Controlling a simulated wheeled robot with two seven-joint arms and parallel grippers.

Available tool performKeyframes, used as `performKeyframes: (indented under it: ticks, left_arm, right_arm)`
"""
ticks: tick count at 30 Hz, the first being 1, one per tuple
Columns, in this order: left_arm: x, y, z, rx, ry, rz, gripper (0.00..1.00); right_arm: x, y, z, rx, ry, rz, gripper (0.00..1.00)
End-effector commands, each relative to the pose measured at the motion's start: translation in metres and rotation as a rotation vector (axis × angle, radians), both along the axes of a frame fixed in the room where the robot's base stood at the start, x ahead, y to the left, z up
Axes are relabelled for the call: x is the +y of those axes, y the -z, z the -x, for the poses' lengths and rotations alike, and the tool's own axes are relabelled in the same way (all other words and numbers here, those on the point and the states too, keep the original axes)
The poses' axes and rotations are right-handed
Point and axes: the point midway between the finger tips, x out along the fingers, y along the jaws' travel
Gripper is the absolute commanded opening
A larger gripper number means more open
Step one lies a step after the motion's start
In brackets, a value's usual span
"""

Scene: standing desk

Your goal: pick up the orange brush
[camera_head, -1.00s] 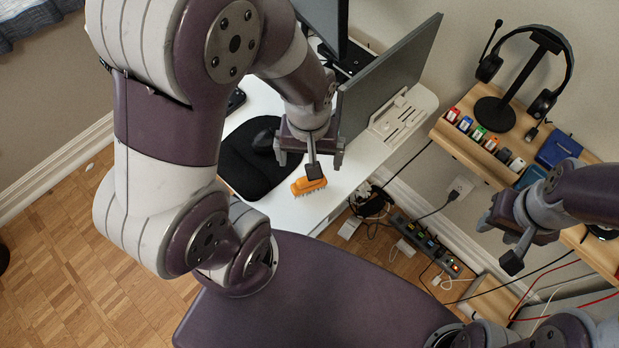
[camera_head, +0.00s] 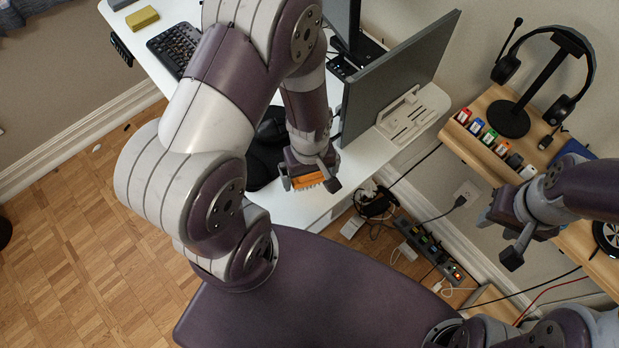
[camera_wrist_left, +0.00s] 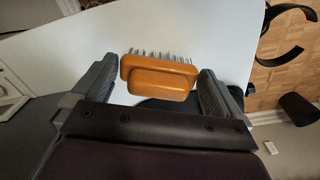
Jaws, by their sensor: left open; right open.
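The orange brush (camera_head: 306,181) lies near the front corner of the white desk, partly hidden by my left gripper in the head view. In the left wrist view the brush (camera_wrist_left: 160,78) shows its orange back and handle, with grey bristles along the far side. My left gripper (camera_head: 310,184) is open, and its fingers (camera_wrist_left: 158,92) stand on either side of the brush, with a gap visible at each end. My right gripper (camera_head: 497,240) is open and empty, off to the right near the wooden shelf.
The white desk (camera_head: 290,208) holds a monitor (camera_head: 400,75), a keyboard (camera_head: 173,48), a yellow block (camera_head: 142,18) and a black mouse pad (camera_head: 262,165). A wooden shelf (camera_head: 462,138) with a headphone stand (camera_head: 508,118) is at the right. Cables and a power strip (camera_head: 428,248) lie below.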

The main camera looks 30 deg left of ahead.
Motion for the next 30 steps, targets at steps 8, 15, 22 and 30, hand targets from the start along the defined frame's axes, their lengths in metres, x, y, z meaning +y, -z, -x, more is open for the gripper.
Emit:
performKeyframes:
  ticks: [8,15,22,30]
  left_arm:
    - [0.0,0.007,0.0,0.0,0.001,0.0,1.0]
    - [0.0,0.007,0.0,0.0,0.001,0.0,0.6]
    - [0.0,0.003,0.0,-0.001,0.001,0.0,0.6]
    - [0.0,-0.038,-0.001,-0.004,0.001,0.0,0.6]
  right_arm:
    - [0.0,0.001,0.0,0.0,0.0,0.0,0.43]
    - [0.0,0.001,0.0,0.0,0.0,0.0,0.43]
    - [0.0,0.0,0.0,0.0,0.0,0.0,0.43]
    - [0.0,-0.009,0.0,0.0,0.0,0.0,0.43]
